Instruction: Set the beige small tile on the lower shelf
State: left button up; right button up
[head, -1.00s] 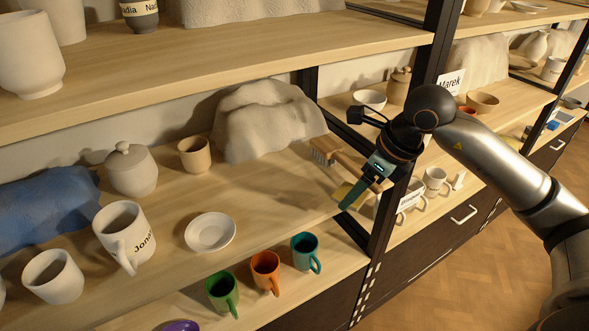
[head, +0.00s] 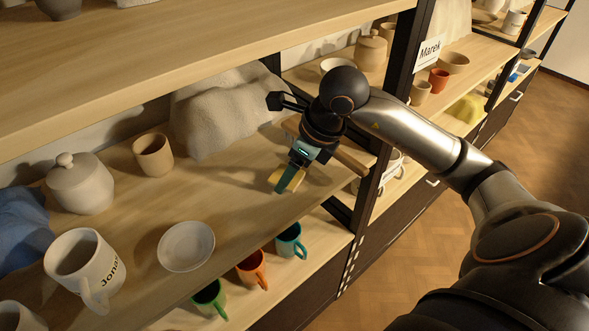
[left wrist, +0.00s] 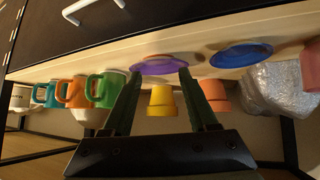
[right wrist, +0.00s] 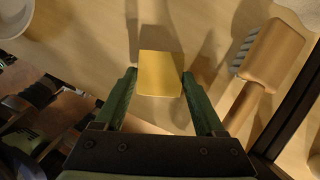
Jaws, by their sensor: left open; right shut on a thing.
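The beige small tile (right wrist: 160,73), yellowish in this light, is held between the fingertips of my right gripper (right wrist: 158,80). In the head view, my right gripper (head: 284,182) reaches over the right end of the middle-level shelf (head: 232,203), and part of the tile shows beside the fingers. I cannot tell whether the tile touches the board. The lower shelf (head: 268,298) with mugs lies beneath. My left gripper (left wrist: 160,78) is open and empty in the left wrist view, facing that mug shelf; it is not in the head view.
A wooden brush (right wrist: 272,55) lies beside my right gripper, near a black upright (head: 368,190). A white saucer (head: 187,246), beige cup (head: 153,155) and lumpy cloth-like mound (head: 215,110) stand on the same shelf. A yellow pot (left wrist: 162,101) and purple plate (left wrist: 158,65) are before my left gripper.

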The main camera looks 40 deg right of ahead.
jog(key=shift+f, duration=0.15)
jog(key=shift+a, duration=0.1)
jog(key=o, duration=1.5)
pick_arm(q)
jog(key=shift+w+d+r, duration=0.15)
jog(key=shift+w+r, duration=0.25)
jog(key=shift+w, duration=0.25)
pick_arm(e)
jog(key=shift+o, duration=0.2)
jog(key=shift+r, duration=0.35)
pick_arm(q)
jog(key=shift+s+a+r+p, duration=0.1)
jog(key=shift+s+a+p, duration=0.1)
jog(key=shift+p, duration=0.15)
pick_arm(e)
jog(key=v, duration=0.7)
jog(key=shift+s, duration=0.1)
